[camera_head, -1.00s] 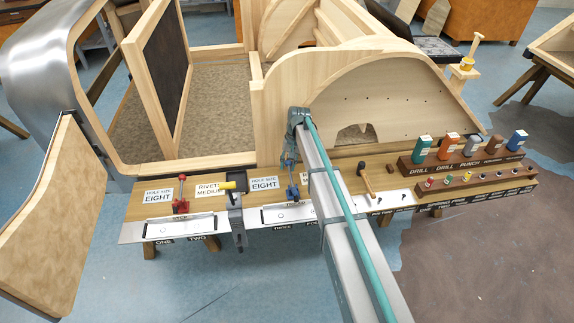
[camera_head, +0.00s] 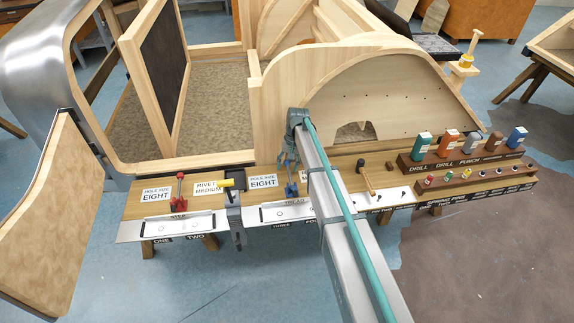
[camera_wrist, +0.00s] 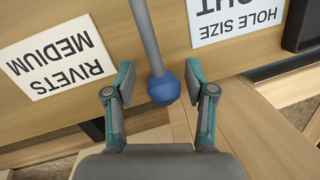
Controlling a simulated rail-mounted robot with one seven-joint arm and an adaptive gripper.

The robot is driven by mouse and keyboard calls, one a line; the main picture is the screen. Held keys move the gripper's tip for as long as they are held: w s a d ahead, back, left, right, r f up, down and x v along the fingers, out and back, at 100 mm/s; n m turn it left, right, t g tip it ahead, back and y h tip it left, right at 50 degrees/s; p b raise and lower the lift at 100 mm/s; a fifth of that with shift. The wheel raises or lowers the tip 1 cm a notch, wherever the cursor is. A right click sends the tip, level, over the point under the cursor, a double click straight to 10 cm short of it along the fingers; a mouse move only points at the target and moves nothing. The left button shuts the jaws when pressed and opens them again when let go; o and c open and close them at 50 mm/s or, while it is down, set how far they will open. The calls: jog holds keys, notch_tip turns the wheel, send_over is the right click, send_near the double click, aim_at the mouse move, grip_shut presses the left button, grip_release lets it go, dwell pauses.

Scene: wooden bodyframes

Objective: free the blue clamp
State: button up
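The blue clamp (camera_head: 291,190) stands on the bench's middle section, just left of my arm in the head view. In the wrist view its blue rounded knob (camera_wrist: 163,88) and grey rod show close up. My gripper (camera_wrist: 158,98) is open, with one finger on each side of the knob and visible space between the knob and both pads. In the head view the gripper is small and partly hidden by my own arm. The clamp's base does not show in the wrist view.
A red clamp (camera_head: 179,195) stands on the left section, and a yellow-handled tool (camera_head: 225,184) is between sections. Label cards lie around the clamps. A hammer (camera_head: 365,177) and racks of coloured boxes (camera_head: 422,146) are to the right. A curved wooden frame (camera_head: 264,100) rises behind.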

jog(key=shift+r, duration=0.15)
jog(key=v, duration=0.7)
dwell(0.3)
jog(key=shift+w+r, duration=0.1)
jog(key=shift+r, duration=0.05)
